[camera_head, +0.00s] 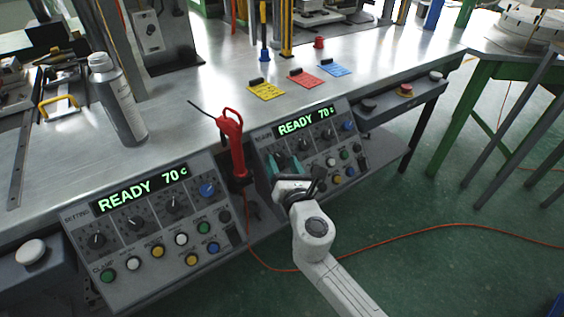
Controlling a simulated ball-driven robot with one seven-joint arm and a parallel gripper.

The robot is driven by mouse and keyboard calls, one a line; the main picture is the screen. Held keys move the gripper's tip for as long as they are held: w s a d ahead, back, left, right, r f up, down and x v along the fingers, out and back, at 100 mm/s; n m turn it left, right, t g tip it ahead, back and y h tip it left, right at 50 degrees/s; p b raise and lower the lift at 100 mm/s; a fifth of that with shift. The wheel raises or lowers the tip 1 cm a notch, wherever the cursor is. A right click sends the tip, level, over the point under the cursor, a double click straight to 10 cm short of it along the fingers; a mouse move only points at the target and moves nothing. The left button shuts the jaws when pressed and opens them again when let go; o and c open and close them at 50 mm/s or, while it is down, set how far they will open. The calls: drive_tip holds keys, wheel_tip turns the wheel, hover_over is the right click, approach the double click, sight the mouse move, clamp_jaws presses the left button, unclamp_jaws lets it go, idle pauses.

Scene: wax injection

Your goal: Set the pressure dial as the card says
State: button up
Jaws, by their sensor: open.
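Two grey control panels stand at the table's front edge: a left panel (150,228) and a right panel (345,150). Each has a green "READY 70c" display, a row of dials and coloured buttons. The dial labels are too small to read, so I cannot tell which is the pressure dial. My gripper (285,166), with teal fingers, is open at the left part of the right panel and hides some dials there. I cannot tell if it touches one. A yellow card (266,92), a red card (305,79) and a blue card (335,69) lie on the table; their writing is unreadable.
A red tool (235,145) hangs between the panels. A grey bottle (118,100) stands on the metal table (200,95). A red emergency button (405,91) is right of the right panel. An orange cable (400,236) crosses the green floor.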

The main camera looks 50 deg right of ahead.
drive_tip(key=shift+w+d, duration=0.25)
drive_tip(key=shift+w, duration=0.05)
drive_tip(key=shift+c, duration=0.2)
drive_tip(key=c, duration=1)
